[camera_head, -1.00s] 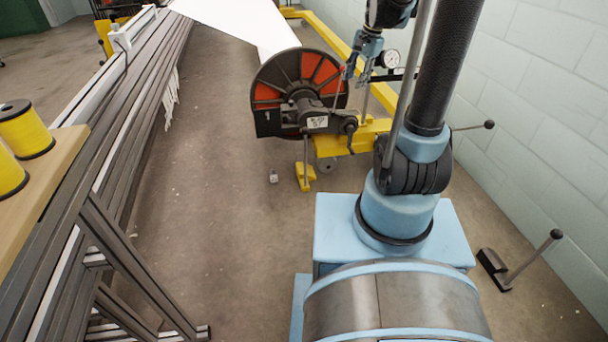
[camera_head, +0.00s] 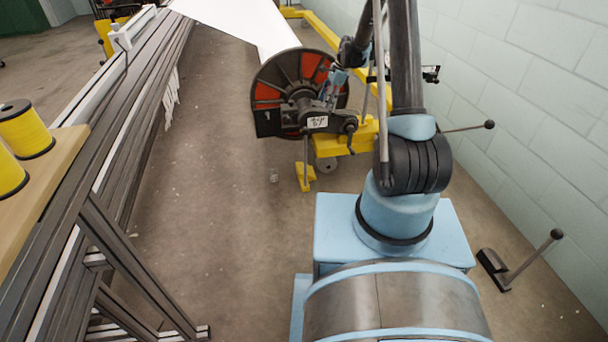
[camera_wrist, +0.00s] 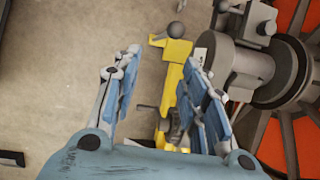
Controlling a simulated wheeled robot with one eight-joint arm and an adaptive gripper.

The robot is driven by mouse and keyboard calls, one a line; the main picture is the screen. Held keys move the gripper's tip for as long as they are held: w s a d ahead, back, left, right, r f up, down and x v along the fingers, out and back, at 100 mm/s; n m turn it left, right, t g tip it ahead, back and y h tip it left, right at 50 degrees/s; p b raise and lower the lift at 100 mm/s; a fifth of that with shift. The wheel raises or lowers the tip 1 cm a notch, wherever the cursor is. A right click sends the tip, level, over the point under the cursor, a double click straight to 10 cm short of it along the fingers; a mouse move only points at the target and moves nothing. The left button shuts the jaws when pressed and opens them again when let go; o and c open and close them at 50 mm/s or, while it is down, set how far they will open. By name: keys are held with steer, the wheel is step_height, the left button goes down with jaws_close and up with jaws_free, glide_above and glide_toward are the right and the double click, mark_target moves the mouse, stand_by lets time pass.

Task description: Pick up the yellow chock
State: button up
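The yellow chock (camera_head: 306,176) stands on the floor in front of the reel, with a thin upright rod rising from it. In the wrist view the chock (camera_wrist: 177,50) is beyond my fingertips, with a dark round knob seen over it. My gripper (camera_head: 332,90) is in front of the reel's upper part in the head view, higher than the chock and apart from it. In the wrist view my gripper (camera_wrist: 163,60) is open, its blue fingers spread with nothing between them. The right finger hides part of the yellow metal there.
The reel (camera_head: 268,85) with red-orange panels and its yellow stand (camera_head: 345,138) are close to my gripper. A black lever block (camera_head: 494,270) stands near the right wall. A long grey frame (camera_head: 150,100) runs along the left. The floor between is mostly clear.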

steer(key=m, duration=0.2)
glide_toward(305, 140)
steer(key=w+x, duration=0.1)
steer(key=x, duration=0.9)
steer(key=shift+d+f+y, duration=0.15)
steer(key=shift+f+y, duration=0.15)
steer(key=shift+f, duration=0.15)
jaws_close()
